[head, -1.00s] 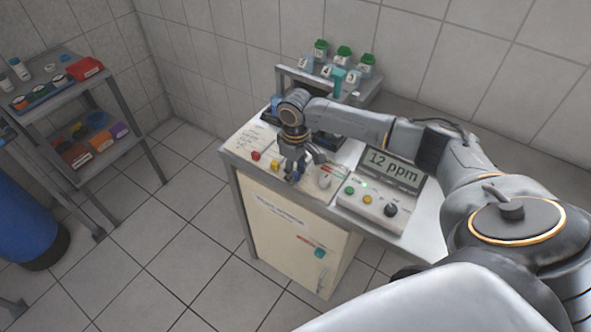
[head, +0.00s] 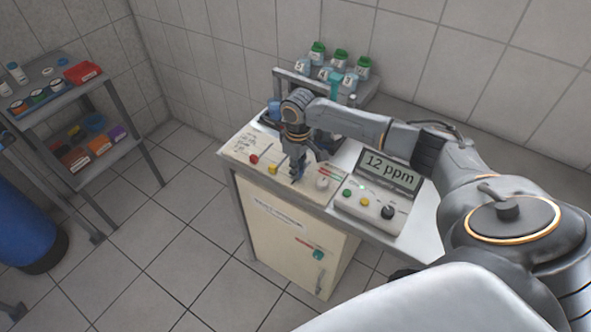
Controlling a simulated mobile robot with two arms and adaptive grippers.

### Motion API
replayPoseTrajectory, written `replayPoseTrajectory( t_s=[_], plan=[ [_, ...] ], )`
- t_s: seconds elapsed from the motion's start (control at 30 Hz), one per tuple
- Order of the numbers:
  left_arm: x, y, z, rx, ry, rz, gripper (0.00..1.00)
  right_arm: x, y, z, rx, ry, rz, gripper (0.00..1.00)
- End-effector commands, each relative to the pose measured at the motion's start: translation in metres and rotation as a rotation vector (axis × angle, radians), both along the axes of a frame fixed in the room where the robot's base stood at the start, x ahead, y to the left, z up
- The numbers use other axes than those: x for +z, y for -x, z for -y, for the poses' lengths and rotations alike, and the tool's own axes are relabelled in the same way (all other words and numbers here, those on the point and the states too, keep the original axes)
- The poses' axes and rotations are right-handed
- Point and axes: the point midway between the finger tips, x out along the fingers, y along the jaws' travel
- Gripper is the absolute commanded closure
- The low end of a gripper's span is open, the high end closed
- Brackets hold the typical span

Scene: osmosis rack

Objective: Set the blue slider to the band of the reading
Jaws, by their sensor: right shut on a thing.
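A grey meter with a tilted display (head: 390,169) stands on the bench and reads "12 ppm". Left of it is a pale panel (head: 238,150) on the bench top, with a red knob (head: 253,159), a yellow knob (head: 272,168) and a white round knob (head: 322,184). My right gripper (head: 297,174) points down at the panel between the yellow and white knobs. It is shut on the blue slider (head: 297,179), of which only a small bit shows; the fingers hide the rest. The slider's band marks are too small or covered to read. My left gripper is out of view.
Green-capped bottles (head: 341,57) stand on a raised shelf behind the panel. The meter's base carries green, yellow and black controls (head: 388,211). A cabinet (head: 285,240) is under the bench.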

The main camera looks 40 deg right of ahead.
Motion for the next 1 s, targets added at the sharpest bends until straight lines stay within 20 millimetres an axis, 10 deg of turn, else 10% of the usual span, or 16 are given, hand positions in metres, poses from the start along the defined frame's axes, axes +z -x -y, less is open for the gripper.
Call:
replayPoseTrajectory(
  t_s=[0.07, 0.23, 0.63, 1.0],
  plan=[
    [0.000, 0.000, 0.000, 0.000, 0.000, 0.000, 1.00, 0.000, 0.000, 0.000, 0.000, 0.000, 0.001, 1.00],
    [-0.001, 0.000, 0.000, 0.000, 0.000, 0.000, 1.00, 0.000, 0.000, 0.000, 0.000, -0.001, 0.002, 0.60],
    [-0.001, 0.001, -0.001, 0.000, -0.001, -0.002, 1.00, 0.010, -0.001, 0.000, 0.000, -0.001, 0.005, 0.60],
    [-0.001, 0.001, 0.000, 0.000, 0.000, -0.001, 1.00, 0.084, -0.001, 0.000, 0.001, -0.001, 0.005, 0.60]
  ],
)
